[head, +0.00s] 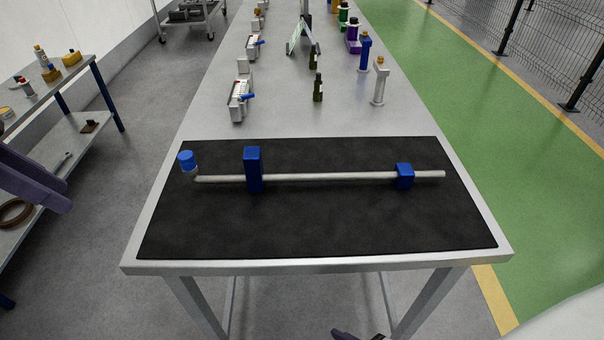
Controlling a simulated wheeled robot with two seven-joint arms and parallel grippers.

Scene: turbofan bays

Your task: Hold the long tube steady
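The long tube (320,177) is a thin pale metal pipe lying across the black mat (310,225) on the near end of the table. Its left end bends up to a blue cap (187,160). It runs through a tall blue block (253,170) on the left and a smaller blue block (404,176) on the right. My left gripper (45,187) shows as dark purple parts at the left edge, off the table and far from the tube; its opening is unclear. A small dark piece at the bottom edge may be my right gripper (352,335), mostly out of frame.
Small fittings (240,98), dark bottles (318,87) and a grey post (380,82) stand farther back on the table (290,120). A shelf cart (75,120) with parts stands at left. The mat around the tube is clear. Green floor (500,150) and a mesh fence lie right.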

